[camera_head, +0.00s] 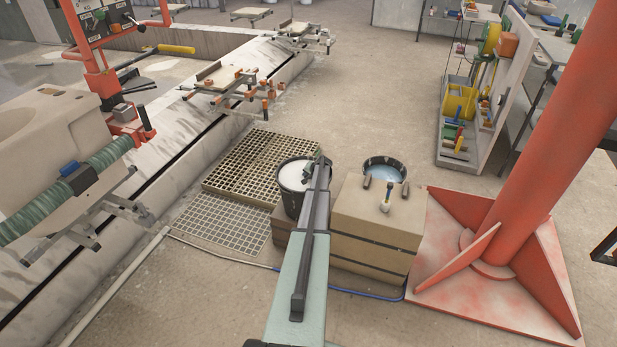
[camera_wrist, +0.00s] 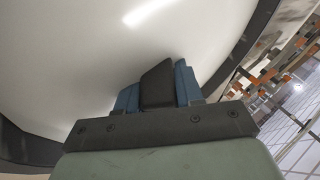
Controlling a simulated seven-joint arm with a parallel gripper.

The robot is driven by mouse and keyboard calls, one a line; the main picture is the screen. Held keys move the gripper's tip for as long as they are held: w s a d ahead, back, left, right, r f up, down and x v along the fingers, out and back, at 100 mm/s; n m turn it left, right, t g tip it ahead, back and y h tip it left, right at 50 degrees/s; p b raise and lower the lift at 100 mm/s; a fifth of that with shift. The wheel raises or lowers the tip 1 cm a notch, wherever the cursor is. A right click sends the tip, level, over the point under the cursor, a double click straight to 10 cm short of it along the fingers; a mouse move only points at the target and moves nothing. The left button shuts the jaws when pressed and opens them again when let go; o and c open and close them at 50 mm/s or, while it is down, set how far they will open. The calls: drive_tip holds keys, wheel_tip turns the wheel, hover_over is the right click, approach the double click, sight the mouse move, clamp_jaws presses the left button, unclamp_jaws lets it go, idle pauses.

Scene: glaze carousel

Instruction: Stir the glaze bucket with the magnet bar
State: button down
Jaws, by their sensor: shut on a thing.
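The glaze bucket (camera_head: 291,189) is black, nearly full of smooth white glaze, and stands at the centre of the head view. In the wrist view the white glaze (camera_wrist: 60,60) fills most of the picture, with the bucket's dark rim curving around it. My gripper (camera_wrist: 157,90) is over the glaze with its blue fingertips shut on a dark bar (camera_wrist: 157,80), seemingly the magnet bar. The bar's far end is hidden, so I cannot tell whether it touches the glaze. In the head view my arm reaches to the bucket's right side and hides part of it.
A tan block (camera_head: 375,225) with small handled tools on top stands right of the bucket. A second dark bucket (camera_head: 384,168) with bluish liquid stands behind it. A grating (camera_head: 250,165) lies left. An orange column (camera_head: 545,140) rises at right. A track with carriers runs along the left.

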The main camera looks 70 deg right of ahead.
drive_tip(key=s+r, duration=0.7)
drive_tip(key=r, duration=0.4)
drive_tip(key=shift+r, duration=0.15)
idle(0.9)
idle(0.7)
drive_tip(key=shift+r, duration=2.45)
drive_tip(key=shift+w+m, duration=0.1)
drive_tip(key=shift+m, duration=0.2)
